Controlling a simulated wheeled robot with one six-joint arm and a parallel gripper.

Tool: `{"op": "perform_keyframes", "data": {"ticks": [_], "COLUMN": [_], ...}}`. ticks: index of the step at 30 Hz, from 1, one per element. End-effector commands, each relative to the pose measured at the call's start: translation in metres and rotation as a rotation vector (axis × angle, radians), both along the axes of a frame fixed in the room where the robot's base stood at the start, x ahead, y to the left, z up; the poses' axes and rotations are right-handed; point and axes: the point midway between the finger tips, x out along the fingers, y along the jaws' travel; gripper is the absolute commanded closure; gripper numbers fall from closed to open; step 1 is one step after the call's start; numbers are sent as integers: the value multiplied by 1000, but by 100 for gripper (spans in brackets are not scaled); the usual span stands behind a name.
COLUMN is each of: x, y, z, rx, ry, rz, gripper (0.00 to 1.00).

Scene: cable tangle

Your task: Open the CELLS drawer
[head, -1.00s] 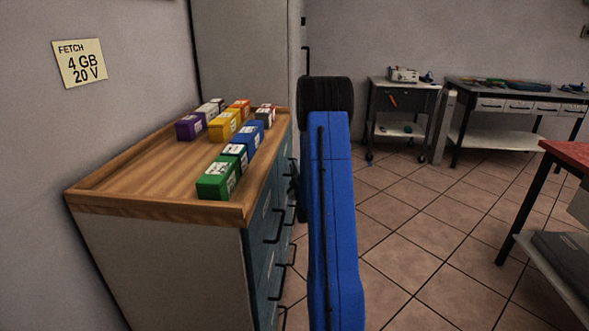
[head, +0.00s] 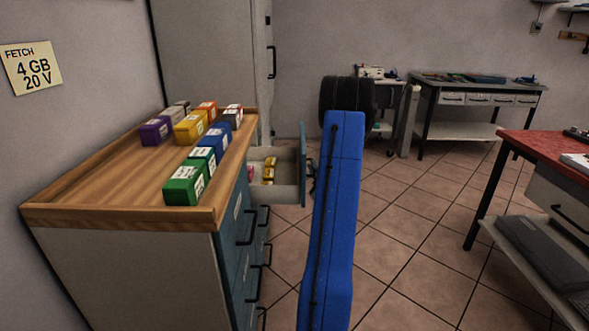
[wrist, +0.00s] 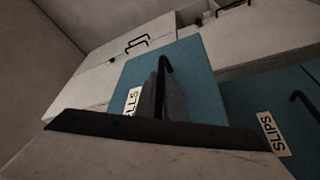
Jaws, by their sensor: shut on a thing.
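The CELLS drawer (head: 303,165) stands pulled out from the far end of the cabinet in the head view, its teal front apart from the cabinet face. Small yellow and pink items (head: 268,170) lie inside it. In the wrist view its teal front (wrist: 195,75) carries a partly covered label (wrist: 131,101) ending in "LLS". My gripper (wrist: 163,98) is shut on the drawer's black bar handle (wrist: 164,68). In the head view my blue arm hides most of the gripper and handle.
The wooden cabinet top (head: 105,180) holds several coloured boxes (head: 188,184). Other closed drawers with black handles (head: 252,285) lie nearer; a SLIPS label (wrist: 273,134) shows beside. A red-topped bench (head: 545,148) stands at right. Tiled floor (head: 420,220) between is clear.

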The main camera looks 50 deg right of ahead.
Motion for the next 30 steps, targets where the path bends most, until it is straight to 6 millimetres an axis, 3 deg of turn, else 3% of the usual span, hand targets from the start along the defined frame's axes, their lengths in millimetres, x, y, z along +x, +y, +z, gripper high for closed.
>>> {"op": "perform_keyframes", "data": {"ticks": [6,12,21,30], "x": [-45,-74,-94,-97], "y": [-38,-62,-80,-82], "z": [-1,-1,-2,-2], "rx": [2,3,3,4], "ry": [1,1,3,2], "rz": [-5,-3,0,0], "gripper": [100,100,100,100]}}
